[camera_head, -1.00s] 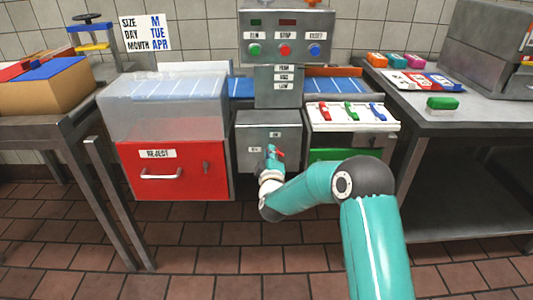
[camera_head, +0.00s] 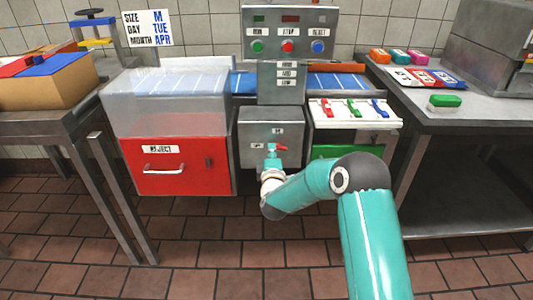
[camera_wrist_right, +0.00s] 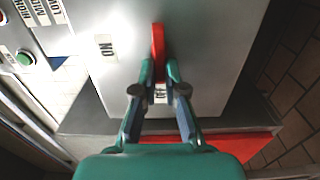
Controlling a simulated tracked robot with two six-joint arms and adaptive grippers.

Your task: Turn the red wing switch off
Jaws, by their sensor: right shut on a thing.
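The red wing switch (camera_head: 281,148) is on the front of the grey metal box (camera_head: 286,122) below the button column. Its wing lies about level in the head view. It also shows in the right wrist view (camera_wrist_right: 158,45), in line with the OFF label (camera_wrist_right: 160,94) between my fingers. The ON label (camera_head: 277,131) is above the switch in the head view. My right gripper (camera_head: 272,150) is shut on the switch, with its teal fingertips (camera_wrist_right: 159,72) on either side of the near end. The gripped part is partly hidden. My left gripper is not in view.
A red reject drawer (camera_head: 180,180) under a clear bin is left of the box. A white tray (camera_head: 325,118) with small coloured levers and a green panel (camera_head: 340,152) are to its right. A button panel (camera_head: 288,32) stands above. Side tables flank the scene.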

